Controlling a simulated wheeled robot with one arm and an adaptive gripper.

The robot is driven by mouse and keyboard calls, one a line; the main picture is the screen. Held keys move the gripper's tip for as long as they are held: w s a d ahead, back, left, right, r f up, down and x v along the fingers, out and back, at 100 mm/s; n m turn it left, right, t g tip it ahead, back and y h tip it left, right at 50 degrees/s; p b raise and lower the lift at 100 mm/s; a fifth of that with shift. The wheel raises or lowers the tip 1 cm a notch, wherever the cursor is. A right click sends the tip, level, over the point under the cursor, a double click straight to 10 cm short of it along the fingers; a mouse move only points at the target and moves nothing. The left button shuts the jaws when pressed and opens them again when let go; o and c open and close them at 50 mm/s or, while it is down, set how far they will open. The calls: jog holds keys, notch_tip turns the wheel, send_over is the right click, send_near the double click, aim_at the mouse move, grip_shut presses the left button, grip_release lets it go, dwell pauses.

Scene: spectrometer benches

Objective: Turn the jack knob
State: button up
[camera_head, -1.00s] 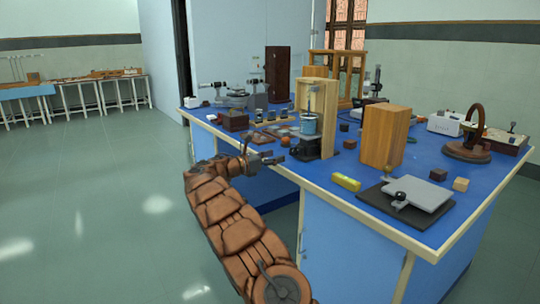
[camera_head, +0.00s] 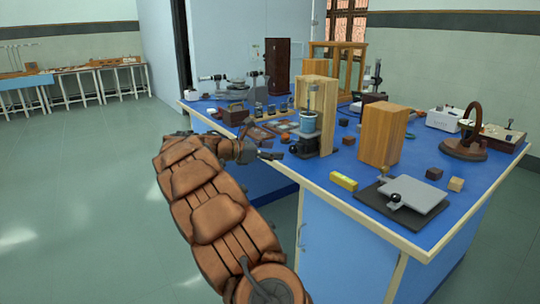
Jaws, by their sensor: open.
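A low jack-like stand with a grey top plate (camera_head: 420,196) and dark base lies at the bench's front right. A round black knob (camera_head: 395,197) shows at its front left edge. A second black stand (camera_head: 304,146) sits under a blue vessel (camera_head: 309,122) in an open wooden frame; whether it has a knob is too small to tell. My gripper (camera_head: 274,154) is open and empty at the bench's front left edge, left of the wooden frame and well away from the grey-topped stand. My arm hides part of the bench side.
A tall wooden block (camera_head: 384,136) stands between the frame and the grey-topped stand. A yellow block (camera_head: 343,181) lies near the front edge. A wooden ring stand (camera_head: 467,139) is at the right. The floor (camera_head: 80,190) at left is clear.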

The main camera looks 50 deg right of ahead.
jog(key=s+a+r+m+y+p, duration=0.2)
jog(key=s+a, duration=0.4)
jog(key=a, duration=0.3)
jog(key=shift+s+a+r+m+t+y+p, duration=0.25)
jog(key=shift+s+y+p, duration=0.2)
jog(key=shift+p, duration=0.45)
